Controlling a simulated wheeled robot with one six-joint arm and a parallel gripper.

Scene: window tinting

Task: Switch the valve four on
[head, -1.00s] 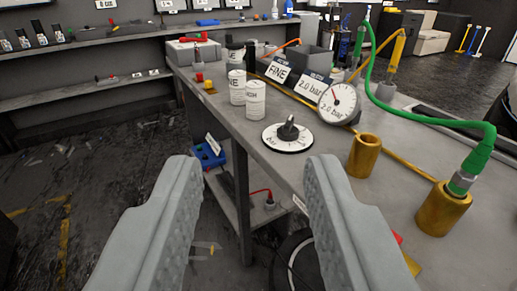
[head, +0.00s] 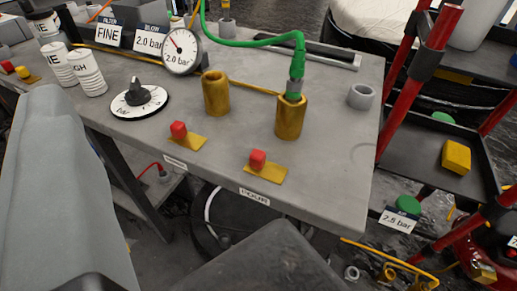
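Valve four is a small red switch (head: 257,160) on a yellow plate on the front edge of the grey bench (head: 340,200). A "FOUR" label (head: 255,196) is on the edge below it. A similar red switch (head: 179,130) on a yellow plate stands to its left, above a label too small to read. My gripper (head: 165,175) is open and empty, with one finger large at the left and the other at the bottom centre. Both fingers are in front of the bench and appear apart from the switches.
A black dial (head: 139,96), a 2.0 bar gauge (head: 181,51), a brass cylinder (head: 216,93) and another (head: 290,118) holding a green hose stand behind the switches. A red-framed cart (head: 425,165) is at the right.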

